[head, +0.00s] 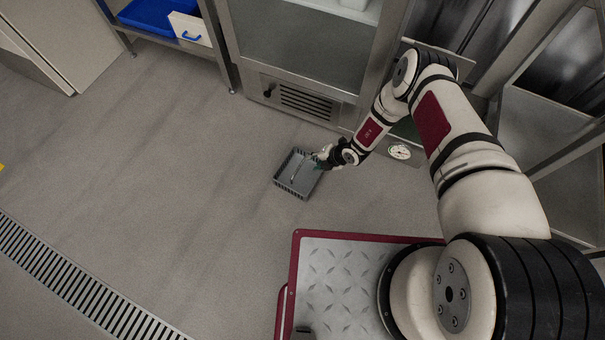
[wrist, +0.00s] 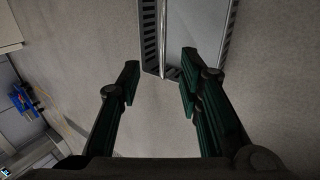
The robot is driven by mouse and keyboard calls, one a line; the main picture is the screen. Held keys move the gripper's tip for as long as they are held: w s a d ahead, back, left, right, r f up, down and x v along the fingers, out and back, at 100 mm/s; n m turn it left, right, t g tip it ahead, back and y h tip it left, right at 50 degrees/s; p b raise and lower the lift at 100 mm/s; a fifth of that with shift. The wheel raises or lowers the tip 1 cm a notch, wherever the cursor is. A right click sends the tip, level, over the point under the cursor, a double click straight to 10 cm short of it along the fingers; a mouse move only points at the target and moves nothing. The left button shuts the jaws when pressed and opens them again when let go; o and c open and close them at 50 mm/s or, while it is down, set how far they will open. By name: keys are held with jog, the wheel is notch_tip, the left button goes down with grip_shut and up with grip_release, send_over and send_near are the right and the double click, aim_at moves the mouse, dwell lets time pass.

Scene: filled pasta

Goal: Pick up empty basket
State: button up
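A grey, shallow basket (head: 304,181) with slotted walls sits on the floor, left of the end of my arm in the head view. Its inside looks empty. A thin bar, perhaps its handle, runs across it. In the wrist view the basket (wrist: 205,32) shows at the top, cut off by the frame edge, with the bar (wrist: 163,40) at its left part. My gripper (wrist: 160,82) is open, its two dark fingers apart with nothing held. The fingertips lie near the basket's close end; I cannot tell how high above it. My gripper (head: 324,156) is small in the head view.
A steel cabinet (head: 306,100) with a vent grille stands just behind the basket. A shelf with a blue tray (head: 150,14) is at the upper left. A floor drain grate (head: 75,275) runs along the lower left. The floor left of the basket is clear.

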aim_at(301, 165)
jog(key=b+x, duration=0.2)
jog(key=x, duration=0.2)
jog(key=b+x, duration=0.3)
jog(key=x, duration=0.1)
jog(key=b+x, duration=0.2)
jog(key=x, duration=0.3)
jog(key=shift+d+f, duration=0.2)
jog(key=shift+d, duration=0.1)
grip_shut()
